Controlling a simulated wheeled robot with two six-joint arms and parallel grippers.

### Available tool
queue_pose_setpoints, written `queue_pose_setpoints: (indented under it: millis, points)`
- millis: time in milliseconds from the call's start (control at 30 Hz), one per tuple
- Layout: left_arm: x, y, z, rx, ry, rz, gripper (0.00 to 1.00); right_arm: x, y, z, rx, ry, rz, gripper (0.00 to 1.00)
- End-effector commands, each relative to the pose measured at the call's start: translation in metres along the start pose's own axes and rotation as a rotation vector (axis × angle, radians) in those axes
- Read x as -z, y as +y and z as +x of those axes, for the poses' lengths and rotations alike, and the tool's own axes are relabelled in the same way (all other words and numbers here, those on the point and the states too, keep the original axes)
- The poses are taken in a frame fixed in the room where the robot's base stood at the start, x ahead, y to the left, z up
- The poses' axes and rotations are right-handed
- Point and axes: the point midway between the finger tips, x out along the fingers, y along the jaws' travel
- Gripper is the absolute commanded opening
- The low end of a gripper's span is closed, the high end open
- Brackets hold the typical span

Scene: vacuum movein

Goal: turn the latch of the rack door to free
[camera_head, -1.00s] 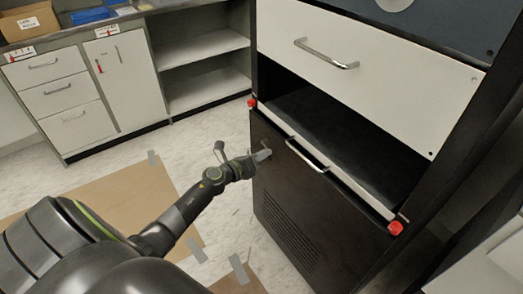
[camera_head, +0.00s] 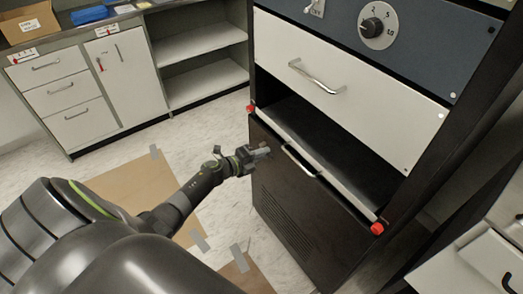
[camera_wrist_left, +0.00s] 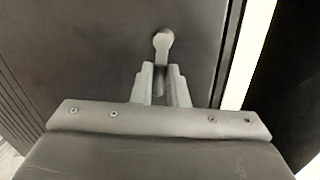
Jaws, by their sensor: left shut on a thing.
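The rack door (camera_head: 290,205) is the black vented lower panel of the rack, with a silver bar handle (camera_head: 301,160) near its top edge. My left gripper (camera_head: 264,151) is at the door's upper left, left of that handle. In the left wrist view, the latch (camera_wrist_left: 163,41) is a small grey piece with a rounded end, and its arm runs down between the fingertips of my left gripper (camera_wrist_left: 160,88). The gripper is shut on the latch, with the rounded end beyond the fingers. In the head view the latch is too small to tell from the fingers. My right gripper is not in view.
Above the door is an open bay with red corner pieces (camera_head: 377,229), then a white drawer (camera_head: 340,90) and a blue panel with a dial (camera_head: 377,27). White cabinets (camera_head: 125,75) stand at the back left. Taped cardboard (camera_head: 135,185) lies on the floor.

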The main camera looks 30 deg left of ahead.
Motion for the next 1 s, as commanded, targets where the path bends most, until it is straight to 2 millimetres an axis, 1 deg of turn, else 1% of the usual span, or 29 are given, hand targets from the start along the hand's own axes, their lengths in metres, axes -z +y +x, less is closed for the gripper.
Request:
queue_pose_setpoints:
  millis: [33, 300, 833, 867, 1000]
  points:
    - [-0.0013, -0.0040, -0.0003, 0.000, 0.004, -0.024, 0.00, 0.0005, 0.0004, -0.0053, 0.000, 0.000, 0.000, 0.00]
    - [-0.0017, -0.0047, -0.0009, -0.001, 0.021, -0.115, 0.00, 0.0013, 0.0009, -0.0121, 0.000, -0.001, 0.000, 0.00]
    - [-0.0016, -0.0048, -0.0008, 0.001, 0.027, -0.136, 0.00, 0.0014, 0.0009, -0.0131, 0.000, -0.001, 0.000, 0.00]
    - [-0.0016, -0.0047, -0.0009, 0.000, 0.027, -0.136, 0.16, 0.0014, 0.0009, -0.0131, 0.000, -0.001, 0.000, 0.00]
    - [-0.0015, -0.0047, -0.0009, 0.000, 0.027, -0.135, 0.34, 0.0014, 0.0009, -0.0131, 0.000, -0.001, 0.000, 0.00]
